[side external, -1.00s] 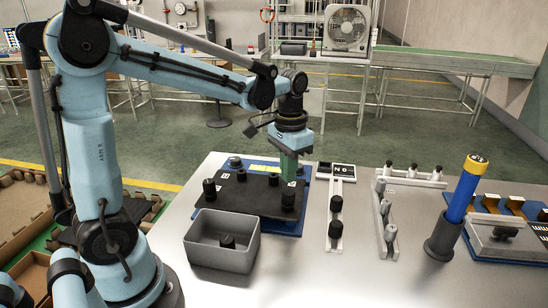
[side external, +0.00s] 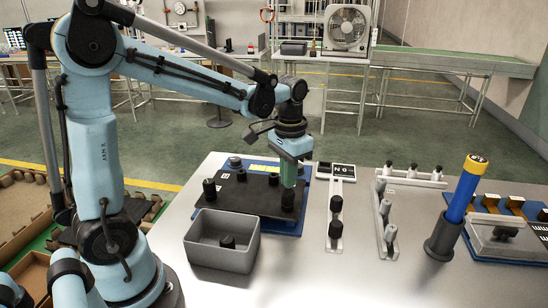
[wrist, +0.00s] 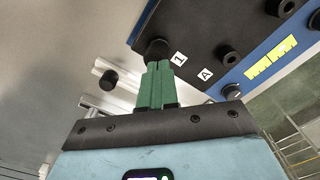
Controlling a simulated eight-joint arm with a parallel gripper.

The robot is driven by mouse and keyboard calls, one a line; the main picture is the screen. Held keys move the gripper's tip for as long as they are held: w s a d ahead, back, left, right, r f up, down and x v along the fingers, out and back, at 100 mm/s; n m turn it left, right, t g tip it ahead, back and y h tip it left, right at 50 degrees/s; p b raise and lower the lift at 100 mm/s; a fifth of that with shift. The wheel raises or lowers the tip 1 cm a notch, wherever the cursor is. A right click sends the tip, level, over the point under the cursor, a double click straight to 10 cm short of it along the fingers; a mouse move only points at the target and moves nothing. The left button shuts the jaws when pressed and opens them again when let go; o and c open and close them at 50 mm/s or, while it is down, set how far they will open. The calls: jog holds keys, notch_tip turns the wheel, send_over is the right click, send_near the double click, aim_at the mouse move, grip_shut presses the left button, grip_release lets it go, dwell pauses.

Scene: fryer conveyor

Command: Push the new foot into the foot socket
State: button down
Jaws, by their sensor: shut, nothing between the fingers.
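A black plate (side external: 250,196) lies on a blue base (side external: 284,228), with black round feet standing on it. One foot (side external: 288,200) stands at its near right corner; in the wrist view this foot (wrist: 158,48) is beside the label "1". My gripper (side external: 289,186) points down with its green fingers shut and empty, tips just above or on this foot. In the wrist view the fingertips (wrist: 159,64) overlap the foot's edge; I cannot tell whether they touch. The socket under the foot is hidden. Another foot (side external: 209,187) stands at the left of the plate.
A grey bin (side external: 222,259) with a loose black foot (side external: 228,241) stands in front of the plate. A rack marked N (side external: 336,187) holds black feet (side external: 336,204) on the right. Further right are a grey rack (side external: 388,222) and a blue cylinder (side external: 465,195) in a holder.

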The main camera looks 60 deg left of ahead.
jog(key=shift+f, duration=0.6)
jog(key=shift+r, duration=0.15)
jog(key=shift+r, duration=2.9)
notch_tip(320, 180, up, 12)
jog(key=s+d+f+t, duration=0.2)
jog(key=s+f+t, duration=0.1)
jog(key=f, duration=0.4)
jog(key=s+d+f+t, duration=0.3)
jog(key=s+f+t, duration=0.1)
jog(key=f, duration=0.3)
jog(key=shift+s, duration=0.3)
